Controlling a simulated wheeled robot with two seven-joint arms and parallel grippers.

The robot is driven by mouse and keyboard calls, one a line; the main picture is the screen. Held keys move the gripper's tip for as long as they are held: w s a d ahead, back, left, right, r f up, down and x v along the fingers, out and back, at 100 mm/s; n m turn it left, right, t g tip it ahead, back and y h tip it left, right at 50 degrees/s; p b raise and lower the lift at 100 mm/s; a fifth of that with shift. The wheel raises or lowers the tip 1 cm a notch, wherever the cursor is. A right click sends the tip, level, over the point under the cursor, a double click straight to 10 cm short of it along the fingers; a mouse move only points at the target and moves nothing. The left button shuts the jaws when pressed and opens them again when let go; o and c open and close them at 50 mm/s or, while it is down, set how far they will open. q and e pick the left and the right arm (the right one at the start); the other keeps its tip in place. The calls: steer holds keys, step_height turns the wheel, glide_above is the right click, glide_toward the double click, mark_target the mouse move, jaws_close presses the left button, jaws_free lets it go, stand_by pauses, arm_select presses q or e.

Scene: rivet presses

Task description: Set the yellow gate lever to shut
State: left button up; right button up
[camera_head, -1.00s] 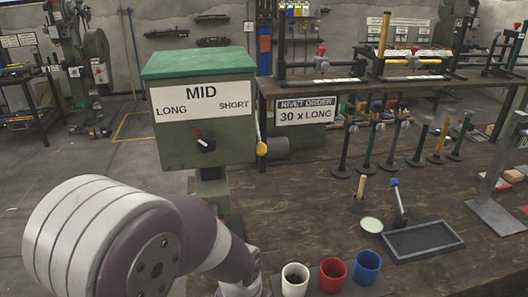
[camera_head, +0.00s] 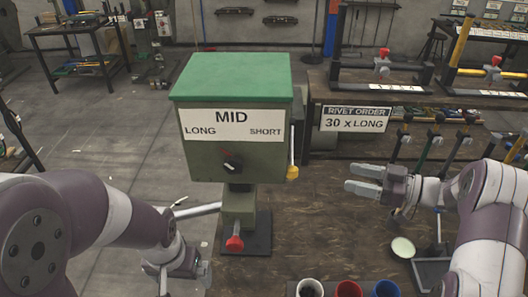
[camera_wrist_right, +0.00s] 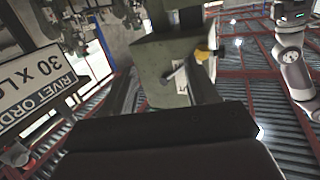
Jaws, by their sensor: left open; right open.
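The yellow gate lever (camera_head: 292,172) hangs on the right side of the green press box (camera_head: 210,160), its yellow end low beside the front corner. In the right wrist view its yellow knob (camera_wrist_right: 203,56) shows on the side of the box (camera_wrist_right: 165,80). My right gripper (camera_head: 354,180) is open and empty, right of the lever and apart from it, with its fingers pointing left towards it. My left gripper (camera_head: 185,268) is low in front of the press, left of its stand, partly hidden by its own arm; nothing shows in it.
The press front has a black selector knob (camera_head: 232,164) under a MID, LONG, SHORT label. A red knob (camera_head: 235,243) sits low at its stand. A rivet order sign (camera_head: 356,118) reads 30 x LONG. White, red and blue cups (camera_head: 348,289) stand at the front edge.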

mark_target(292, 148)
steer(key=s+a+r+n+g+y, duration=0.1)
steer(key=s+a+r+g+y, duration=0.15)
steer(key=s+r, duration=0.2)
arm_select(q)
steer(key=r+p, duration=0.2)
steer(key=s+r+p, duration=0.1)
steer(key=r+p, duration=0.1)
steer(key=shift+a+r, duration=0.1)
steer(key=shift+r, duration=0.3)
arm_select(e)
steer(key=f+x, duration=0.2)
steer(key=x, duration=0.9)
steer(key=shift+a, duration=0.3)
steer(key=shift+w+h, duration=0.2)
steer(key=shift+h, duration=0.05)
